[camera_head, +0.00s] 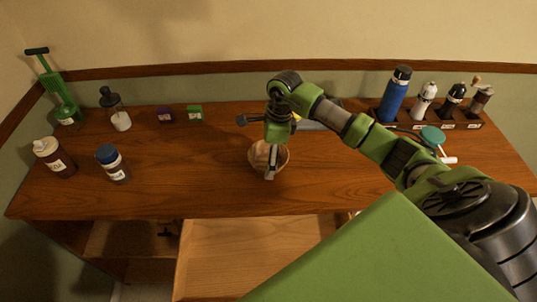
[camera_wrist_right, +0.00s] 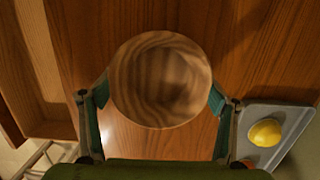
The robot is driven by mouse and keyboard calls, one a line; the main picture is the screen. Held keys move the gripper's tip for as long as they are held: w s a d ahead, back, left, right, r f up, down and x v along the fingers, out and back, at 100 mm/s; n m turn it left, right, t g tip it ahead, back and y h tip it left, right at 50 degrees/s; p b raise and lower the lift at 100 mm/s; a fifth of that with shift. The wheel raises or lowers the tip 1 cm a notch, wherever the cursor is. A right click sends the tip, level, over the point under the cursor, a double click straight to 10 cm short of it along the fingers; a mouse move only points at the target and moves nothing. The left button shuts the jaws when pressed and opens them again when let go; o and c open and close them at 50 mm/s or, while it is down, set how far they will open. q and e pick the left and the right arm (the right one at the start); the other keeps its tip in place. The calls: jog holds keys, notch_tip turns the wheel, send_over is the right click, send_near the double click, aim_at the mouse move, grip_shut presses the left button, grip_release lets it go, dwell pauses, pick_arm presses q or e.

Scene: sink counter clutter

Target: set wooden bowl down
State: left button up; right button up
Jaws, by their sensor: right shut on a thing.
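The wooden bowl (camera_head: 282,161) is at the middle of the counter (camera_head: 215,180), partly hidden by my right gripper (camera_head: 270,165). In the right wrist view, the bowl (camera_wrist_right: 160,80) shows its striped round face between the two fingers of my right gripper (camera_wrist_right: 160,100), which touch or nearly touch its left and right sides. My right gripper is shut on the bowl. Whether the bowl rests on the counter or hangs just above it, I cannot tell. My left gripper is in neither view.
A grey tray (camera_wrist_right: 290,120) with a yellow lemon (camera_wrist_right: 264,133) lies beside the bowl. Bottles (camera_head: 113,164) stand at left; a blue bottle (camera_head: 394,94) and several others stand in a rack at right. An open drawer (camera_head: 240,250) juts out below the front edge.

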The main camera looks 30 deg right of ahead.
jog(key=shift+f, duration=0.2)
jog(key=o, duration=1.2)
jog(key=shift+r, duration=0.1)
jog(key=shift+r, duration=0.1)
jog(key=r, duration=0.4)
jog(key=d+r+b, duration=0.1)
jog(key=r, duration=0.3)
jog(key=s+r+b, duration=0.1)
jog(key=r, duration=0.3)
jog(key=shift+d, duration=0.25)
